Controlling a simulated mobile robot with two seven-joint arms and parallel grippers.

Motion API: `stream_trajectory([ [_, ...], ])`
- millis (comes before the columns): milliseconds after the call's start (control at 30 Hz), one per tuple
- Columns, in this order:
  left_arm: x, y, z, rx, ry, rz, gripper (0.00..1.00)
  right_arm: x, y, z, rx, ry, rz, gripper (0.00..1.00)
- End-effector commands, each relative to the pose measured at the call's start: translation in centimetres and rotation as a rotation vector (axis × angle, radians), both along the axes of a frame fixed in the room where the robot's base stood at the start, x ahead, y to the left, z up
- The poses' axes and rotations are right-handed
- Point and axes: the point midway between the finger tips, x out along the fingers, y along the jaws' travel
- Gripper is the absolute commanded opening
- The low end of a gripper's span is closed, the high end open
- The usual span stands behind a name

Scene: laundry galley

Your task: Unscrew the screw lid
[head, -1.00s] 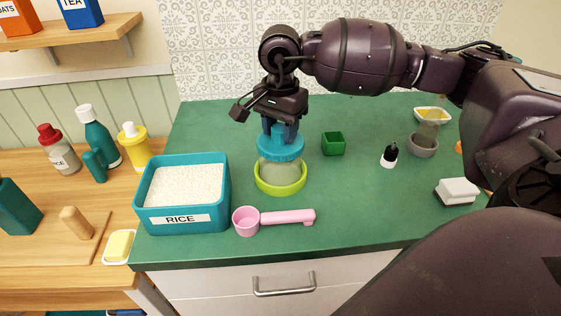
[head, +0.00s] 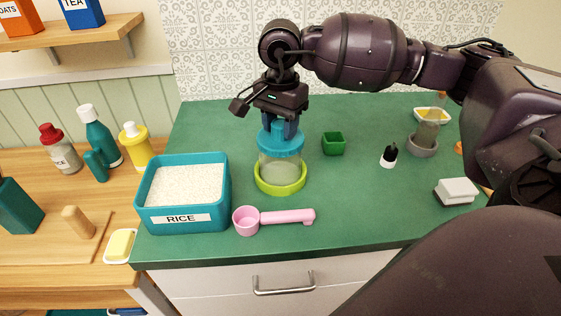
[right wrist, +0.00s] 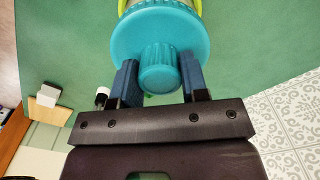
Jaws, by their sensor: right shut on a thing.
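A clear jar (head: 280,167) stands upright in a yellow-green ring holder (head: 281,188) on the green counter. The turquoise screw lid (head: 281,146), with a ribbed knob on top, is above the jar. I cannot tell whether lid and jar still touch. My right gripper (head: 280,128) points down from above and is shut on the lid's knob. In the right wrist view, the blue fingers (right wrist: 160,82) stand on either side of the ribbed knob of the lid (right wrist: 122,42). My left gripper is not in view.
A teal rice bin (head: 221,198) stands left of the jar. A pink scoop (head: 285,217) lies in front. A small green box (head: 333,144), a dropper bottle (head: 389,156) and a white-topped block (head: 457,191) stand to the right. Counter between them is clear.

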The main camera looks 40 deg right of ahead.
Motion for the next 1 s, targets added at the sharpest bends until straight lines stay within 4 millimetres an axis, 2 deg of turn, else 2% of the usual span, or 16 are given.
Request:
stream_trajectory([
  [1000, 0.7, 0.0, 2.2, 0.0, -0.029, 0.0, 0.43, 0.0, 0.0, 4.2, 0.0, -0.001, 0.0, 0.12],
])
